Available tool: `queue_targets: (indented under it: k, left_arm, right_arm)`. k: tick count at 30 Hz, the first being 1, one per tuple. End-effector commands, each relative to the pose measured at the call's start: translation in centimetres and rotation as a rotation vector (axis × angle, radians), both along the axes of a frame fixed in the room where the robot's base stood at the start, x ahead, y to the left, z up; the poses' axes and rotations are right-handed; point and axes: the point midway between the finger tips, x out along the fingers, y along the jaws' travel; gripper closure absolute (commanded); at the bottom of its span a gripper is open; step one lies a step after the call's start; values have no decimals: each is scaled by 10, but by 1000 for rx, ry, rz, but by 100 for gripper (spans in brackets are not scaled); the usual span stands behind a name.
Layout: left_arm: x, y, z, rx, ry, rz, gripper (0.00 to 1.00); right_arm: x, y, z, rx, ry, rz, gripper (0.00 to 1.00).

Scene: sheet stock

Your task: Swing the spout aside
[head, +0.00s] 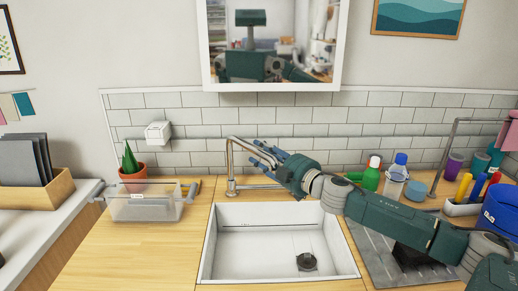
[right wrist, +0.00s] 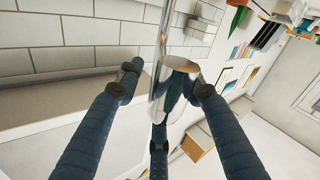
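The chrome faucet spout (head: 231,158) rises behind the sink's back left corner and bends over to the right. My right gripper (head: 262,155) reaches it from the right, with its blue fingers at the sloping part of the spout. In the right wrist view the shiny spout (right wrist: 164,45) runs between the spread fingers of the right gripper (right wrist: 165,95). The fingers are open, with gaps to the spout; I cannot tell whether any finger touches it. My left gripper is not in view.
The white sink (head: 235,250) with a dark drain lies below the spout. A clear box (head: 145,207) and a potted plant (head: 132,172) stand left. Green (head: 371,175) and white (head: 396,180) bottles stand right behind my arm. A mirror (head: 270,88) hangs above.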

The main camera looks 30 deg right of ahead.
Motion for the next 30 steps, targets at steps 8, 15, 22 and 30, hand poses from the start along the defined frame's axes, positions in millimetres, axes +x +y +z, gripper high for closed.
queue_targets:
  k: [8, 15, 22, 30]
  left_arm:
    - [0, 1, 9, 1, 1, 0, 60]
    - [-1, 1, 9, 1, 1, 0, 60]
    - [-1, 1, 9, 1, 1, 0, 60]
    - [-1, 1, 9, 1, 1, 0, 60]
  right_arm:
    - [14, 3, 1, -1, 0, 2, 62]
    - [15, 3, 0, -2, 0, 3, 62]
    - [15, 3, 0, -2, 0, 3, 98]
    - [15, 5, 1, -1, -1, 2, 100]
